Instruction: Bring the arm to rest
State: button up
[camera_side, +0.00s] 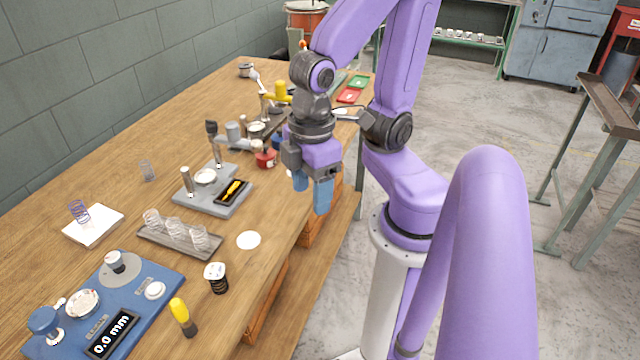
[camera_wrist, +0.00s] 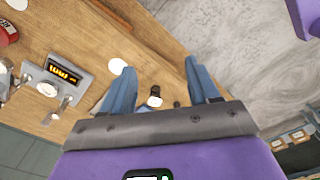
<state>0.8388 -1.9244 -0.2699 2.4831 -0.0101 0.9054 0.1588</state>
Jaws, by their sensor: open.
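My gripper (camera_side: 312,192) hangs in the air over the right edge of the wooden workbench (camera_side: 130,178). Its two blue fingers are apart and nothing is between them. In the wrist view my gripper (camera_wrist: 158,88) points down past the bench edge, with its fingers spread. A small dark jar with a white top (camera_wrist: 154,97) shows below, between the fingers but well beneath them. My purple arm reaches in from the right side of the side view.
A grey fixture with a yellow display (camera_side: 232,190), a tray of clear springs (camera_side: 180,238), a white disc (camera_side: 248,240), a black-and-white jar (camera_side: 216,277) and a blue gauge (camera_side: 110,300) stand on the bench. Open floor (camera_side: 480,110) lies to the right.

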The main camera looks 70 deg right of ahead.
jog(key=shift+s+d+r+n, duration=0.1)
jog(key=shift+s+d+n, duration=0.45)
jog(key=shift+n, duration=0.45)
jog(key=shift+a, duration=0.1)
dwell(0.5)
